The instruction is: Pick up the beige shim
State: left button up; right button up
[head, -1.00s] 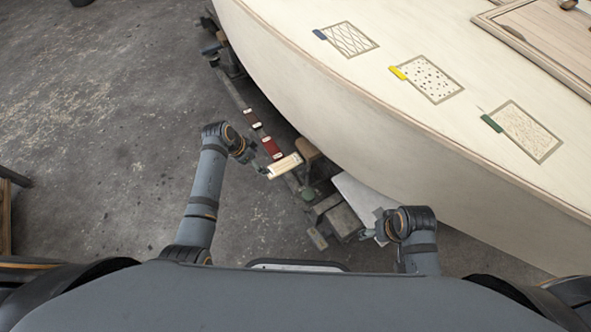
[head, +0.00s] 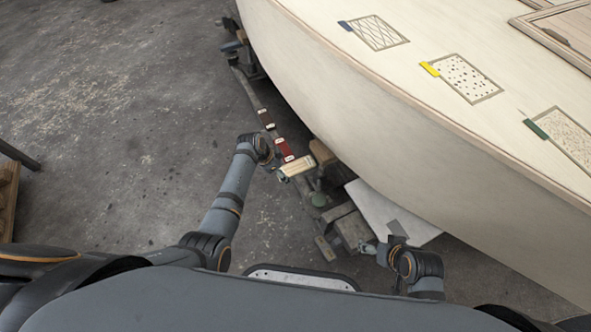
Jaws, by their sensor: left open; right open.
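A beige block (head: 298,166), which looks like the beige shim, lies on the dark trailer frame beside the hull, near the middle of the head view. My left gripper (head: 281,170) is open at the block's left end. The fingers are small here, and I cannot tell whether they touch the block or reach around it. My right gripper (head: 369,248) is open and empty, low on the right, by the near edge of a white panel.
The pale plywood hull (head: 400,130) fills the right side. Red pieces with pale ends (head: 285,148) lie on the frame behind the block, and a brown block (head: 322,153) stands to its right. The white panel (head: 405,217) sits below the hull.

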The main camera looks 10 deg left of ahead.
pick_arm(q)
jog(key=c, duration=1.2)
jog(key=shift+r+p, duration=0.35)
jog(key=shift+r, duration=0.25)
notch_tip(320, 180, up, 3)
jog(key=shift+s+f+p, duration=0.1)
jog(key=shift+s+p, duration=0.05)
jog(key=shift+p, duration=0.7)
pick_arm(e)
notch_tip(320, 180, up, 7)
jog(key=s+d+g+h+p, duration=0.1)
jog(key=d+g+p, duration=0.1)
jog(key=g+p, duration=0.15)
pick_arm(q)
jog(key=s+a+r+p, duration=0.1)
jog(key=s+r, duration=0.3)
jog(key=s, duration=0.2)
jog(key=s+r+p, duration=0.2)
jog(key=s+r, duration=0.3)
jog(key=s, duration=0.2)
jog(key=shift+s+a, duration=0.3)
jog(key=shift+a, duration=0.1)
pick_arm(e)
jog(key=d+f, duration=0.3)
jog(key=f, duration=1)
jog(key=shift+s+h, duration=0.4)
jog(key=shift+s, duration=0.05)
jog(key=shift+r+t, duration=0.1)
jog(key=shift+t, duration=0.15)
